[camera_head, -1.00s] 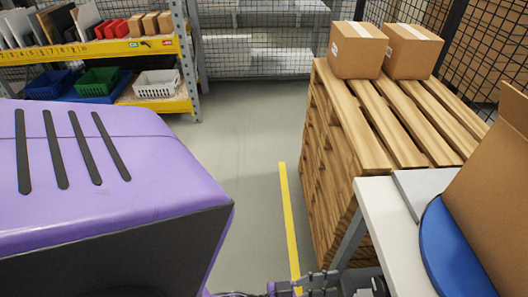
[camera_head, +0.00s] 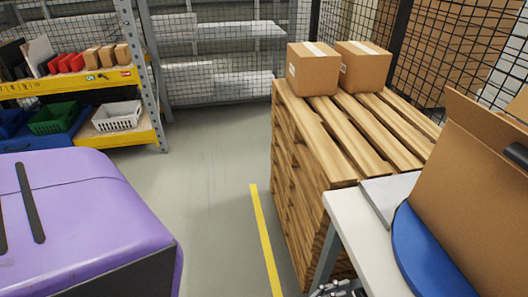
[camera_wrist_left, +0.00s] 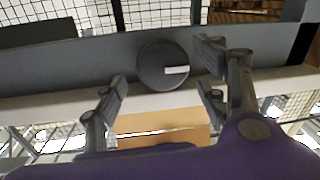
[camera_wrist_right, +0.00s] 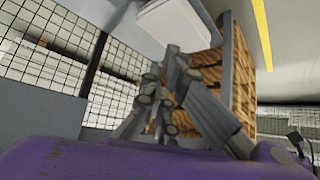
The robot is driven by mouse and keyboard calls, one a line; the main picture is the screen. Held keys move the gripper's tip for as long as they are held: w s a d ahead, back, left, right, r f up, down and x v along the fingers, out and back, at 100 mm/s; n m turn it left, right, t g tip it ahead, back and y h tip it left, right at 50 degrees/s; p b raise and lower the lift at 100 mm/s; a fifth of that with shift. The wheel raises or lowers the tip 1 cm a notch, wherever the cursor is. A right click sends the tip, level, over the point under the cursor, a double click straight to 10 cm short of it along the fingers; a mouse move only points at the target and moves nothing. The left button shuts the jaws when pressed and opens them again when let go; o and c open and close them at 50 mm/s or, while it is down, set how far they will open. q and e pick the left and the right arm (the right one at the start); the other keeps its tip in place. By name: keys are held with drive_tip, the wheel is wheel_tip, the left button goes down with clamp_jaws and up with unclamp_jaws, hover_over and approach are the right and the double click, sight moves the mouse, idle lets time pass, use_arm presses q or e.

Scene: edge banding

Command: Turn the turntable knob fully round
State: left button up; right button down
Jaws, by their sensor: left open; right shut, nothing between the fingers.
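A blue turntable disc (camera_head: 425,262) sits on a white table (camera_head: 350,230) at the right of the head view, with an open cardboard box (camera_head: 465,190) on or over it. In the left wrist view a dark round knob (camera_wrist_left: 160,62) with a white mark stands against a grey panel. My left gripper (camera_wrist_left: 163,82) is open, its fingers to either side of the knob in the picture; I cannot tell whether they touch it. My right gripper (camera_wrist_right: 160,95) is shut and empty. A sliver of gripper shows at the head view's bottom edge; I cannot tell which one.
A wooden pallet stack (camera_head: 300,165) carries two closed cartons (camera_head: 313,70) behind the table. A shelf (camera_head: 90,83) with bins stands at the back left. Wire mesh fencing (camera_head: 385,25) is behind. The floor between, with a yellow line (camera_head: 265,235), is clear.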

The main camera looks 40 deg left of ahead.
use_arm(q)
drive_tip(key=s+a+f+n+g+y+b, duration=0.1)
drive_tip(key=s+a+f+g+y+b, duration=0.2)
drive_tip(key=s+f, duration=0.7)
drive_tip(key=s+a+f+n+g+y+b, duration=0.2)
drive_tip(key=s+a+f+g+y+b, duration=0.1)
drive_tip(key=s+a+f+b, duration=0.3)
drive_tip(key=shift+s+a+f+g+y+b, duration=0.35)
drive_tip(key=shift+s+a+f+y, duration=0.65)
drive_tip(key=shift+s+f, duration=1.55)
use_arm(e)
drive_tip(key=s+f+g, duration=0.1)
drive_tip(key=s+f, duration=0.5)
drive_tip(key=f, duration=0.6)
drive_tip(key=shift+f+g, duration=0.2)
drive_tip(key=shift+g, duration=0.2)
use_arm(q)
drive_tip(key=shift+w+a+f, duration=0.1)
drive_tip(key=shift+w+f, duration=0.25)
drive_tip(key=shift+w, duration=0.05)
use_arm(e)
drive_tip(key=shift+s, duration=0.1)
